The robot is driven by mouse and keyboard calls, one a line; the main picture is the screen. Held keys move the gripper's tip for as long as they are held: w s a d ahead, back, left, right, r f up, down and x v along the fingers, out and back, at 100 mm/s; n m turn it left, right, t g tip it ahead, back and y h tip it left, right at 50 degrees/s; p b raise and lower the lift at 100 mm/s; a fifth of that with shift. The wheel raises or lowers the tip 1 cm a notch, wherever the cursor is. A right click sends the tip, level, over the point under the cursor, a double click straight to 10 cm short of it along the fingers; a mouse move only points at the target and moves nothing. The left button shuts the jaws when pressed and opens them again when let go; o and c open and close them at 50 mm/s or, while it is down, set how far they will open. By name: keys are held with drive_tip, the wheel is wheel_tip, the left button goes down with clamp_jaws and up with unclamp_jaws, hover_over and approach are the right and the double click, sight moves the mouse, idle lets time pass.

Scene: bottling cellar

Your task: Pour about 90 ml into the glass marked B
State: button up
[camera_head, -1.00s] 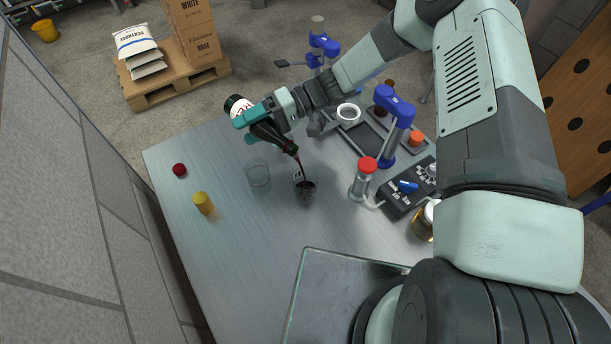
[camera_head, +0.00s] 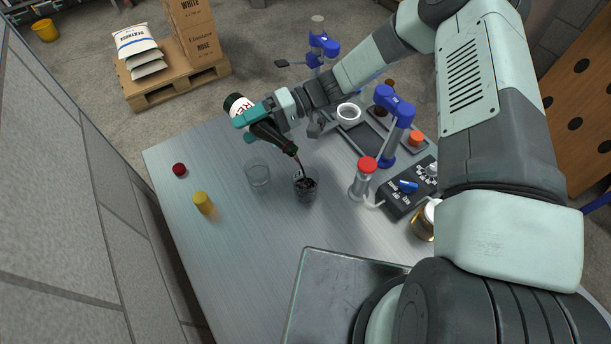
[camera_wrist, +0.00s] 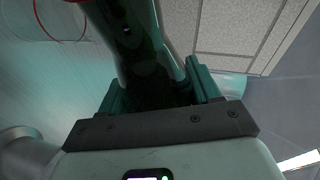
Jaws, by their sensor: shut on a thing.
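My gripper (camera_head: 258,116) is shut on a dark bottle (camera_head: 272,134) with a white label. The bottle is tilted with its neck down to the right, and a thin dark stream runs from its mouth. Below the mouth stands a glass (camera_head: 305,188) with dark liquid in it; the stream goes into this glass. An empty clear glass (camera_head: 258,176) stands to its left. I cannot read a letter B on either glass. In the wrist view the dark bottle (camera_wrist: 145,50) fills the space between the fingers.
A yellow cork-like cylinder (camera_head: 203,203) and a dark red ball-like piece (camera_head: 179,170) lie left on the metal table (camera_head: 240,240). Right stand a red-topped cylinder (camera_head: 364,178), a blue-headed stand (camera_head: 395,120) and a black control box (camera_head: 408,190). The table's front left is clear.

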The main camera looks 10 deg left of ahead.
drive_tip(key=shift+a+m+h, duration=0.25)
drive_tip(key=shift+m+h, duration=0.25)
drive_tip(key=shift+m, duration=0.1)
drive_tip(key=shift+s+d+f+m, duration=0.1)
drive_tip(key=shift+d+m, duration=0.05)
drive_tip(key=shift+m, duration=0.15)
drive_tip(key=shift+m+h, duration=0.4)
drive_tip(key=shift+h, duration=0.1)
idle(1.2)
